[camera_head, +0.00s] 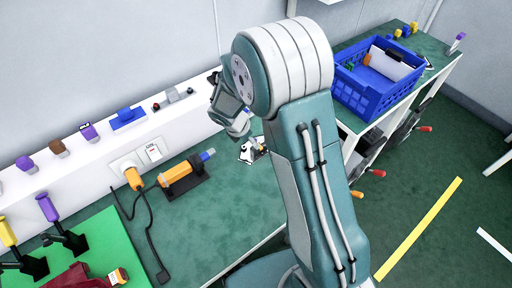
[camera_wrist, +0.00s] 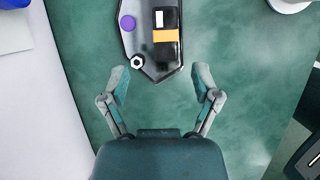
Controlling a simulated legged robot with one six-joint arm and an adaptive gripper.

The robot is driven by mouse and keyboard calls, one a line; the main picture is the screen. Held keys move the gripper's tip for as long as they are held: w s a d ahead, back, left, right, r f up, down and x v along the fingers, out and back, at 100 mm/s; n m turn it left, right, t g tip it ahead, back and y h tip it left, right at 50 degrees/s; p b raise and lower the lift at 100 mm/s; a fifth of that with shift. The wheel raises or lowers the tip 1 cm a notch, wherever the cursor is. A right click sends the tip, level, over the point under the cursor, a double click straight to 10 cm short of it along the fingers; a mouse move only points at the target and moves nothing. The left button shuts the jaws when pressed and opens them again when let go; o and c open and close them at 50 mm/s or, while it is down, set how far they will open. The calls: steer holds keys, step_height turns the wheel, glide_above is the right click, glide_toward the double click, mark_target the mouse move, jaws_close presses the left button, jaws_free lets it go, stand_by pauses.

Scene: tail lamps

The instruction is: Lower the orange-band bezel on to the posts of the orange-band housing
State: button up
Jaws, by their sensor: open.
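In the wrist view, a dark glossy boat-shaped lamp part (camera_wrist: 142,45) with a light edge lies on the green bench, its pointed end towards me. It bears an orange band (camera_wrist: 166,37), a purple disc, a black block with a white patch and a white hexagonal ring. I cannot tell whether it is the housing alone or has a bezel on it. My gripper (camera_wrist: 161,78) is open and empty, its fingers apart on either side of the pointed end. A small black-and-white part (camera_head: 252,151) shows beside my arm in the head view. No separate bezel is identifiable.
An orange power tool (camera_head: 180,178) on a dark stand and a plugged-in cable lie left on the bench. A white ledge (camera_head: 85,165) with small items runs along the wall. A blue crate (camera_head: 365,100) stands on the right-hand bench. Bare bench (camera_head: 215,215) shows in front.

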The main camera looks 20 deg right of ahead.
steer(key=d+f, duration=0.2)
steer(key=f, duration=0.1)
steer(key=w+d+f, duration=0.1)
steer(key=d+f, duration=0.1)
steer(key=shift+f, duration=0.2)
steer(key=shift+a+f, duration=0.1)
steer(key=shift+f, duration=0.05)
steer(key=shift+a, duration=0.2)
steer(key=shift+d, duration=0.3)
jaws_close()
